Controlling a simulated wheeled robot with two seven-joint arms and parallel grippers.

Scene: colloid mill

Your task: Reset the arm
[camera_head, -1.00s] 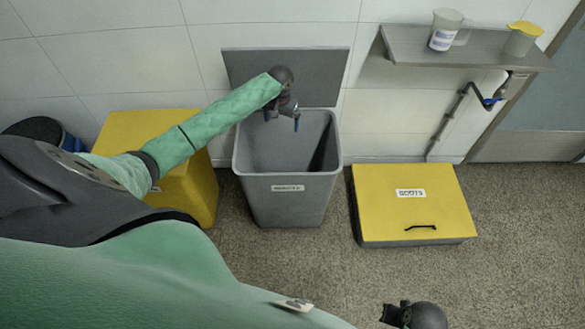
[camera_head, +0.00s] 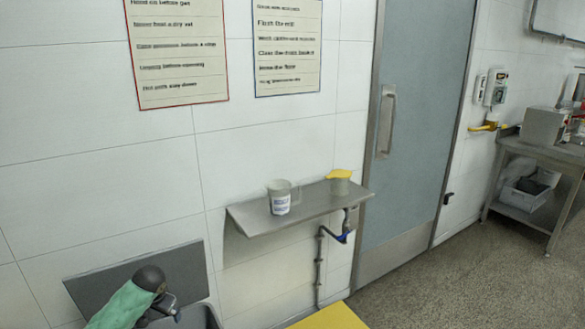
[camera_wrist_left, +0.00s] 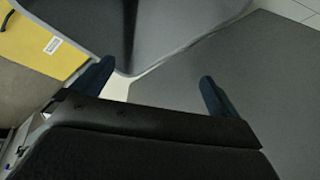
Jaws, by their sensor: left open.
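My left arm comes in at the lower left of the head view, in a green sleeve. My left gripper (camera_head: 167,312) is over the grey bin (camera_head: 207,318), whose rim shows at the bottom edge. In the left wrist view my left gripper (camera_wrist_left: 153,88) has its two dark blue fingers wide apart with nothing between them. The bin's grey lid (camera_wrist_left: 245,85) fills much of that view at the right, and the bin (camera_wrist_left: 185,30) shows at the top. My right gripper is not in view now.
A yellow lid (camera_head: 330,318) is at the bottom. A grey door (camera_head: 410,130) stands to the right, then a steel table (camera_head: 545,150). The floor before the door is clear.

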